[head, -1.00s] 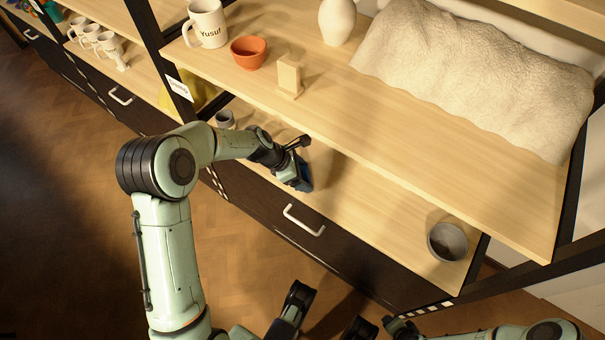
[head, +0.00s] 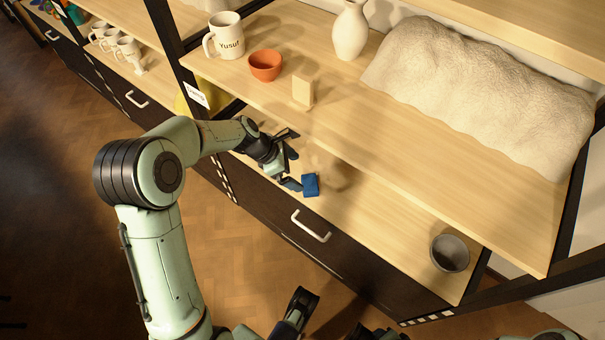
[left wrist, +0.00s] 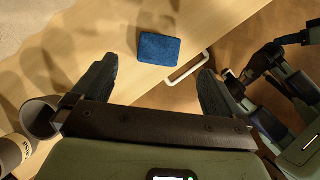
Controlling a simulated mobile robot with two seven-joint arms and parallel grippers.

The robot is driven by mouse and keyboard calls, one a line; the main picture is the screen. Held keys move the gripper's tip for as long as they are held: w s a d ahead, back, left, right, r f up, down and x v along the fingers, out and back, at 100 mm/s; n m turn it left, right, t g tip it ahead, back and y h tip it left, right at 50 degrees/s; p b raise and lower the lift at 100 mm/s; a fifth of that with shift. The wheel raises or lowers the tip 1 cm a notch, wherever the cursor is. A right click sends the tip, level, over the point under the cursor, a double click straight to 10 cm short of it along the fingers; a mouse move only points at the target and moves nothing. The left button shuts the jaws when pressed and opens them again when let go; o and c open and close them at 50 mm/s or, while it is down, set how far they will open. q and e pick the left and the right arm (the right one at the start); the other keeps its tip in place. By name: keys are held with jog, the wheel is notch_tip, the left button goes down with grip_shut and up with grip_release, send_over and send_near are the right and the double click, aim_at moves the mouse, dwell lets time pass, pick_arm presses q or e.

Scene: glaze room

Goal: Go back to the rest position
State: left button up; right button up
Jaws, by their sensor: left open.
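My left gripper (head: 294,160) is open and empty over the lower shelf board. A blue sponge-like block (head: 310,185) lies on that board just beyond its fingertips, apart from them. In the left wrist view the same block (left wrist: 158,48) lies ahead of the spread fingers (left wrist: 159,78), with nothing between them. Dark parts of my right arm (head: 300,302) show at the bottom of the head view and at the right of the left wrist view. Whether the right gripper is open or shut is unclear.
The upper shelf above my left gripper holds a "Yusuf" mug (head: 226,42), terracotta bowl (head: 265,66), small wooden block (head: 302,91), white vase (head: 350,32) and white textured bundle (head: 478,88). A grey bowl (head: 450,253) stands on the lower board's right end. A drawer handle (head: 310,227) projects below.

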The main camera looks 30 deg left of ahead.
pick_arm(q)
jog(key=shift+v, duration=1.15)
pick_arm(e)
jog(key=shift+s+a+r, duration=0.25)
jog(key=shift+s+r, duration=0.1)
jog(key=shift+s, duration=0.15)
